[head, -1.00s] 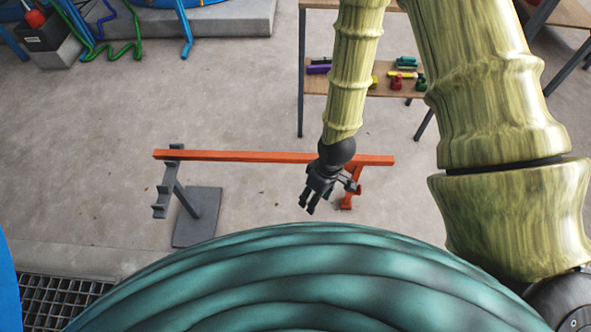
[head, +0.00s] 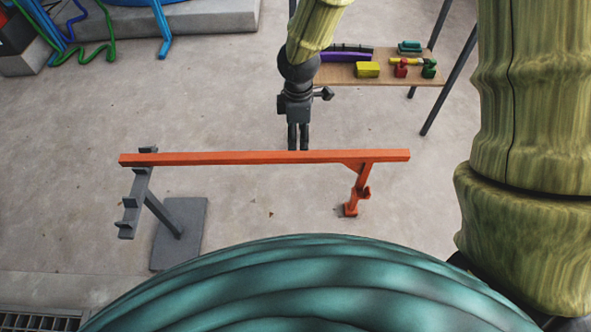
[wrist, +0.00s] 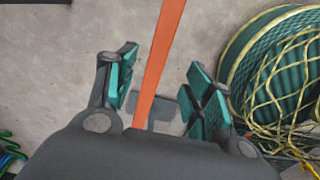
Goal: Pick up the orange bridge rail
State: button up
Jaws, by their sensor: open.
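The orange bridge rail (head: 240,158) is a long straight bar lying level across the head view. Its left end rests on the top of a grey stepped stand (head: 140,195). At its right end an orange leg with a foot (head: 356,190) goes down to the floor. My gripper (head: 298,146) points down at the far side of the rail, near its middle, with its fingertips close to the rail's edge. In the wrist view the rail (wrist: 160,60) runs between the two open fingers (wrist: 162,95), and I see no grip on it. Whether a finger touches it I cannot tell.
A wooden shelf (head: 330,76) behind my gripper holds a yellow block (head: 367,69) and several small coloured parts. Blue and green pipes (head: 85,35) stand at the back left by a concrete plinth (head: 200,15).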

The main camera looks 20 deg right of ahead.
aim_at(296, 154)
jog(key=shift+w+a+f+b, duration=0.1)
jog(key=shift+f+b, duration=1.3)
jog(key=shift+f, duration=1.3)
jog(key=shift+w+a+f+b, duration=0.1)
jog(key=shift+f+b, duration=1.25)
jog(key=shift+f, duration=1.35)
jog(key=shift+r, duration=0.1)
jog(key=shift+s, duration=0.1)
grip_shut()
